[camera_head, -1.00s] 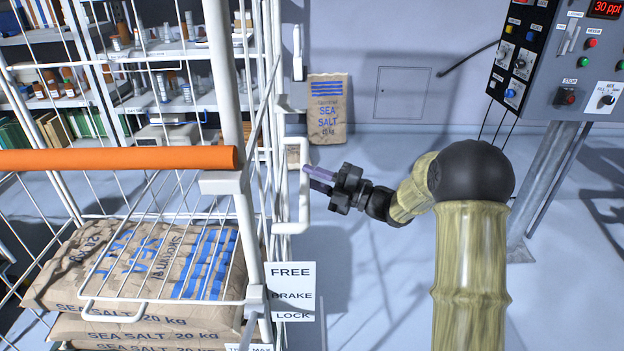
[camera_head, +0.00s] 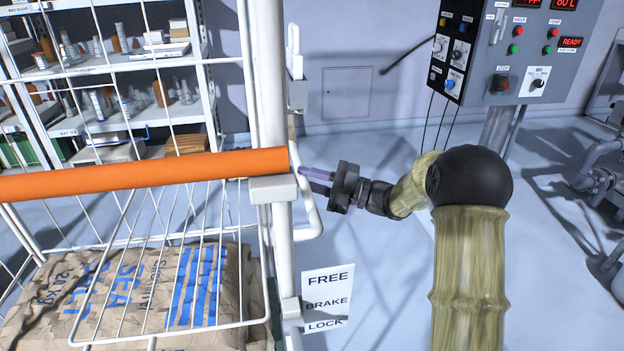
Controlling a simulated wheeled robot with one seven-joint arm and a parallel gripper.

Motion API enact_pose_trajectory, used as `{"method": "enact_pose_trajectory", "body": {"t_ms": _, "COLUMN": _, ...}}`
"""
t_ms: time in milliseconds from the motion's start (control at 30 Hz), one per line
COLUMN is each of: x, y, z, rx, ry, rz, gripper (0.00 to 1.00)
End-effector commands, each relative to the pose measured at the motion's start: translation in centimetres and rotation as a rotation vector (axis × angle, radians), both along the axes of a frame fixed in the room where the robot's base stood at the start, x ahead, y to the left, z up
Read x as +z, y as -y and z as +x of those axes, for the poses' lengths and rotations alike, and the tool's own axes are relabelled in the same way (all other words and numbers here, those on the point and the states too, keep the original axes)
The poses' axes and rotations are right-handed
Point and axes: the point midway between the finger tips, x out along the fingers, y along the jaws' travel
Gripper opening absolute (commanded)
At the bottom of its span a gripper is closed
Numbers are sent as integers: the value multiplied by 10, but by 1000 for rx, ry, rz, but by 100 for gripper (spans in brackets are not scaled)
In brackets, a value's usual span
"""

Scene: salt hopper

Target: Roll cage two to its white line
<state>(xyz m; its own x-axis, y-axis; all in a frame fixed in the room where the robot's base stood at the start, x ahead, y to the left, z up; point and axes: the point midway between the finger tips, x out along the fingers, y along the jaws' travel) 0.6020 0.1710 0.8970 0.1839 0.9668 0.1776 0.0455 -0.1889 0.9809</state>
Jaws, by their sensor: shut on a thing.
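A white wire roll cage with an orange push bar (camera_head: 140,175) fills the left of the head view; no number shows on it. A white looped side handle (camera_head: 312,222) stands out from its right post (camera_head: 279,235). My gripper (camera_head: 309,178) is at this handle, just right of the bar's end, and is shut on it; the post and bar hide part of the contact. Paper sea salt sacks (camera_head: 130,290) lie inside the cage. A sign (camera_head: 328,295) reading FREE, BRAKE, LOCK hangs low on the post. No white floor line is visible.
Shelves with jars and bottles (camera_head: 120,70) stand behind the cage. A grey control panel (camera_head: 510,50) on a metal post is at the upper right, with pipes (camera_head: 600,180) at the right edge. The floor (camera_head: 390,270) right of the cage looks clear.

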Motion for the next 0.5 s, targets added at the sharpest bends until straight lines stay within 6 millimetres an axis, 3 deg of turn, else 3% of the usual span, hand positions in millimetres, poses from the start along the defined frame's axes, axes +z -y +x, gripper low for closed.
{"method": "enact_pose_trajectory", "body": {"t_ms": 100, "x": 8, "y": -2, "z": -1, "rx": 8, "ry": 13, "rz": 12, "gripper": 0}}
{"method": "enact_pose_trajectory", "body": {"t_ms": 133, "x": 8, "y": -1, "z": -1, "rx": 8, "ry": 13, "rz": 12, "gripper": 24}}
{"method": "enact_pose_trajectory", "body": {"t_ms": 233, "x": 7, "y": -1, "z": -1, "rx": 7, "ry": 11, "rz": 10, "gripper": 41}}
{"method": "enact_pose_trajectory", "body": {"t_ms": 500, "x": 3, "y": 2, "z": 0, "rx": 0, "ry": 5, "rz": 5, "gripper": 41}}
